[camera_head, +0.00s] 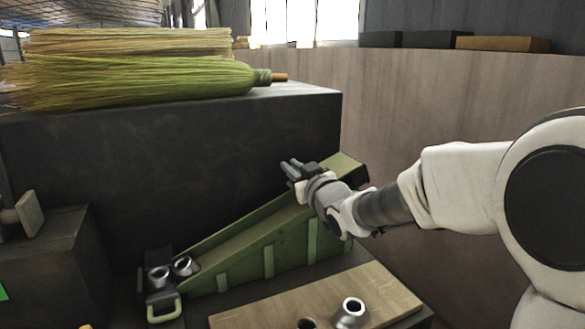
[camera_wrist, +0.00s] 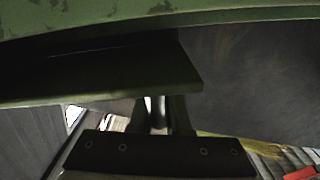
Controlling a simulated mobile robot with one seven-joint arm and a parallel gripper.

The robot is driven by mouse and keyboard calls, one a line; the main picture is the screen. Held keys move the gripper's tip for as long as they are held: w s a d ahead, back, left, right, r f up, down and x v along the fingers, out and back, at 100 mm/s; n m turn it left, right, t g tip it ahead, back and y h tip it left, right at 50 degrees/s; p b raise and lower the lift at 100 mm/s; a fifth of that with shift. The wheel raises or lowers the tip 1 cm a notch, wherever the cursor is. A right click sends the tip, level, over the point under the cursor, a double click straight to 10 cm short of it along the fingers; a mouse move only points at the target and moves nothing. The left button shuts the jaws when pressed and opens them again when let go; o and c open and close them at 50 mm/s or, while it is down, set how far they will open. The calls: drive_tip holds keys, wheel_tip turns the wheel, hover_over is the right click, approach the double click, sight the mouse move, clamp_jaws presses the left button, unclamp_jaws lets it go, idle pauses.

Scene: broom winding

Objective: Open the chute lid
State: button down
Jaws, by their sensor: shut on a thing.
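The green chute (camera_head: 265,250) slopes down from upper right to lower left in the head view. A green panel at its high end (camera_head: 345,162), which looks like the chute lid, sits behind my gripper. My gripper (camera_head: 290,171) is at this end, its fingers pointing up and left. In the wrist view my gripper (camera_wrist: 157,106) is closed on a thin, light piece just below a dark green-edged panel (camera_wrist: 110,72), apparently part of the lid. The exact grasp point is dark and partly hidden by the fingers.
Metal sleeves (camera_head: 183,265) lie at the chute's low end, by a green handle (camera_head: 164,312). A wooden board (camera_head: 265,318) with more metal sleeves (camera_head: 351,311) lies in front. Brooms (camera_head: 140,80) lie on the dark block (camera_head: 190,150) behind the chute.

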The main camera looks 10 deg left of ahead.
idle(0.8)
drive_tip(key=shift+r+m+p, duration=0.5)
drive_tip(key=shift+r+p, duration=0.3)
drive_tip(key=shift+p, duration=0.05)
wheel_tip(320, 180, up, 9)
drive_tip(key=w+d+m+p, duration=0.2)
drive_tip(key=d+m+p, duration=0.1)
drive_tip(key=m+p, duration=0.65)
drive_tip(key=w+d+r+m+p, duration=0.4)
drive_tip(key=w+d+m+p, duration=0.2)
drive_tip(key=p, duration=1.1)
drive_tip(key=shift+w+d+m+p, duration=0.4)
drive_tip(key=shift+d+m, duration=1)
drive_tip(key=shift+m, duration=0.25)
drive_tip(key=shift+r, duration=0.1)
drive_tip(key=c, duration=0.9)
unclamp_jaws()
